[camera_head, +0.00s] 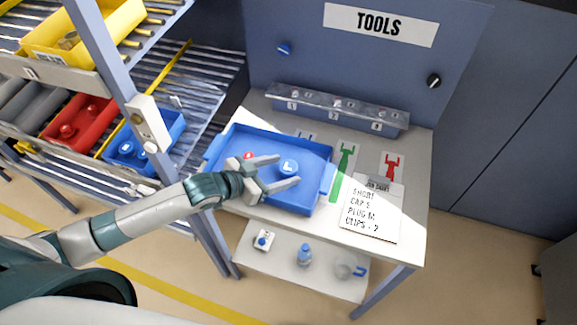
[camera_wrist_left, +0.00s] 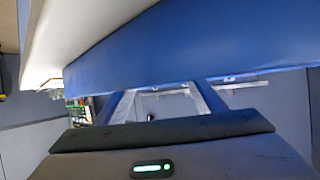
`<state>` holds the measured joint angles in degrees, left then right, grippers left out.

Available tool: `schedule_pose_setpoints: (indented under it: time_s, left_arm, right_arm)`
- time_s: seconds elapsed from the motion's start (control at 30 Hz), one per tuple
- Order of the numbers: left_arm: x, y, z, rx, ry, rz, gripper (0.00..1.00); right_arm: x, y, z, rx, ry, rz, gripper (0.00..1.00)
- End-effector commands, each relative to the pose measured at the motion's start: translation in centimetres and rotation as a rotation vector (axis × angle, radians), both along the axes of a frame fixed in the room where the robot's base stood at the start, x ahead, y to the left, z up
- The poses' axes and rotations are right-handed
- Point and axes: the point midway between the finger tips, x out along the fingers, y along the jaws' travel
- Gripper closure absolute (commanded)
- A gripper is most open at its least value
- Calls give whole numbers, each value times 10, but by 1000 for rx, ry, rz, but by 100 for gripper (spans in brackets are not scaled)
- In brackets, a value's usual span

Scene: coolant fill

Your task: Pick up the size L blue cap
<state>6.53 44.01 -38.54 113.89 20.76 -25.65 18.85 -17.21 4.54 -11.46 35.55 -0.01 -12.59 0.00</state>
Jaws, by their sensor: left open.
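A blue cap with a pale mark (camera_head: 288,167) sits in the blue tray (camera_head: 318,160) on the table; the mark looks like an L. My left gripper (camera_head: 288,170) reaches over the tray from the left. Its two fingers are open, one on the far side of the blue cap and one on the near side. I cannot tell whether they touch it. In the left wrist view the open fingers (camera_wrist_left: 165,102) stand before a large blue surface, and the cap cannot be made out. A red cap (camera_head: 248,156) lies in the tray, left of the blue cap. My right gripper is not in view.
A clear-lidded organizer (camera_head: 340,108) stands behind the tray. A note (camera_head: 372,210) lies on its right. A shelf rack on the left holds a red bin (camera_head: 78,122) and a blue bin (camera_head: 168,128). A rack post (camera_head: 105,62) stands left of the table.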

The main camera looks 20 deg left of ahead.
Motion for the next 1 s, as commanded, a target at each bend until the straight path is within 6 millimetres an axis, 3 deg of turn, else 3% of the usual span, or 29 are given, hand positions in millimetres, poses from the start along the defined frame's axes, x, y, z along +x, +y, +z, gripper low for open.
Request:
schedule_pose_setpoints:
  time_s: [0.07, 0.3, 0.8, 1.0]
  left_arm:
    - [8, -7, 3, -1, 1, 0, 37]
    - [22, -17, -10, 1, -1, 0, 37]
    - [22, -17, -12, 1, 0, 0, 37]
    - [22, -17, -12, 1, 0, 0, 80]
  right_arm:
    - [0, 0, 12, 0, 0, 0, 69]
    - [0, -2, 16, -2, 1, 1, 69]
    - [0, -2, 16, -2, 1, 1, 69]
    - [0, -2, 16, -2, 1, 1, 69]
